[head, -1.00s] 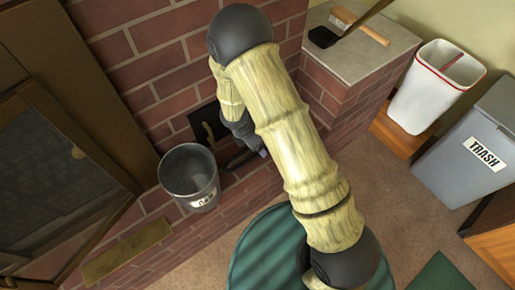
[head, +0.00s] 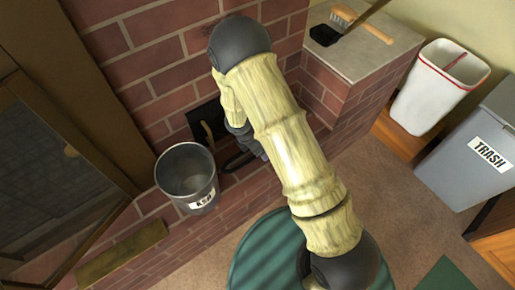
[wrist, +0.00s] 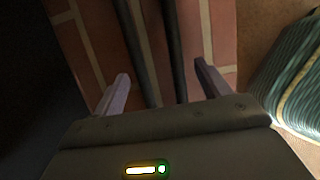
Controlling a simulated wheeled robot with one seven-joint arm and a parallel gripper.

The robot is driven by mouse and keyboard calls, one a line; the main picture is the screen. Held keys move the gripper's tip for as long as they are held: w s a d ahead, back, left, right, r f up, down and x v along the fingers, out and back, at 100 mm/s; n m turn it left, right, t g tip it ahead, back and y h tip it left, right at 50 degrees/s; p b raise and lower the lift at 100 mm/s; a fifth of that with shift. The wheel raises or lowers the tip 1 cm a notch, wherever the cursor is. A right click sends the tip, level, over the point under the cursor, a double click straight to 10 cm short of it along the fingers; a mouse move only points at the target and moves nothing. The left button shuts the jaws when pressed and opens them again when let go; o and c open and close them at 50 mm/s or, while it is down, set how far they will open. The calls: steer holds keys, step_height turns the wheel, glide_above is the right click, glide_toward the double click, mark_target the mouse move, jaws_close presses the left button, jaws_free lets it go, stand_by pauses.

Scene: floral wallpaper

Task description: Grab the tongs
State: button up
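Two long dark parallel bars (wrist: 174,45), which look like the tongs, lie over the red brick in the wrist view. My gripper (wrist: 161,72) is open, with one finger on each side of the bars. I see no finger clearly closed on them, and their depth relative to the fingertips is hard to judge. In the head view a dark piece (head: 238,161), probably part of the tongs, shows on the brick ledge beside the bucket. My arm hides most of the gripper there.
A grey metal bucket (head: 188,178) with a label stands on the brick ledge, left of my gripper. A brush (head: 362,24) and a black shovel (head: 326,36) lie on the raised slab. A white bin (head: 432,88) and grey trash bin (head: 474,155) stand right. A green round object (head: 262,258) is below.

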steer(key=c, duration=1)
steer(key=shift+r, duration=0.1)
step_height(320, 180, up, 28)
steer(key=p, duration=1.3)
